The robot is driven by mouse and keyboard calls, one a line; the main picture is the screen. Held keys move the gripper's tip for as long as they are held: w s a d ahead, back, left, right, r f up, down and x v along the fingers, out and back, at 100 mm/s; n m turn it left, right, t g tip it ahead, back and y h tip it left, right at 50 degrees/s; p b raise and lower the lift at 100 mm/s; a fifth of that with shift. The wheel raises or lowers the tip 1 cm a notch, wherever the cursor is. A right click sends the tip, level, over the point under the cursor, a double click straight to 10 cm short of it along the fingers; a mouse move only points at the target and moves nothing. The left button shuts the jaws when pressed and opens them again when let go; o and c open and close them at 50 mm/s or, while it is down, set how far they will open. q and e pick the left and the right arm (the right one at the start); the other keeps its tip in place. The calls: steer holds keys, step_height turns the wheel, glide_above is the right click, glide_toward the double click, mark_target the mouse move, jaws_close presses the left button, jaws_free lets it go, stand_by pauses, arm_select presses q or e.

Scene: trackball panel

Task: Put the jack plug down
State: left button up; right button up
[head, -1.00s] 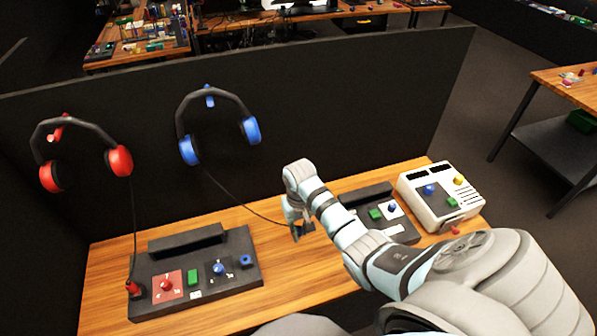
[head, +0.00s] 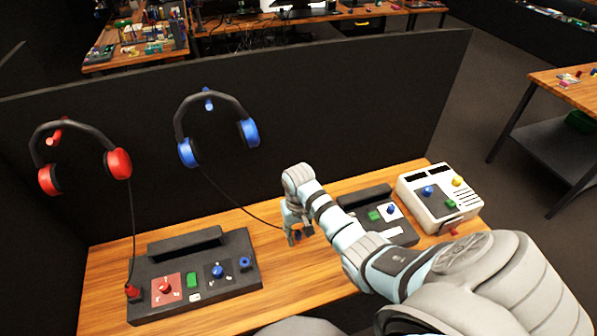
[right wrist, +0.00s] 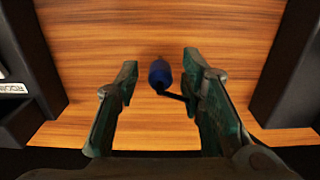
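The blue jack plug (right wrist: 160,74) shows in the right wrist view on or just above the wooden table, between my right fingers, with a gap on both sides. Its black cord (head: 240,206) runs in the head view from the blue headset (head: 187,151) down to my right gripper (head: 300,235). My right gripper, also in the right wrist view (right wrist: 157,85), is open around the plug and low over the table. In the head view the plug is mostly hidden by the fingers. My left gripper is not in view.
A dark panel (head: 207,293) with a blue socket (head: 244,263) and trackballs stands left. Another dark panel (head: 400,234) and a white console (head: 439,197) stand right. A red plug (head: 132,291) sits at the left panel. Bare table (head: 285,275) lies between the panels.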

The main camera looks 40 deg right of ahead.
mark_target(298, 231)
step_height(298, 231, up, 13)
steer(key=p, duration=0.2)
steer(key=shift+p, duration=0.35)
steer(key=shift+f, duration=0.1)
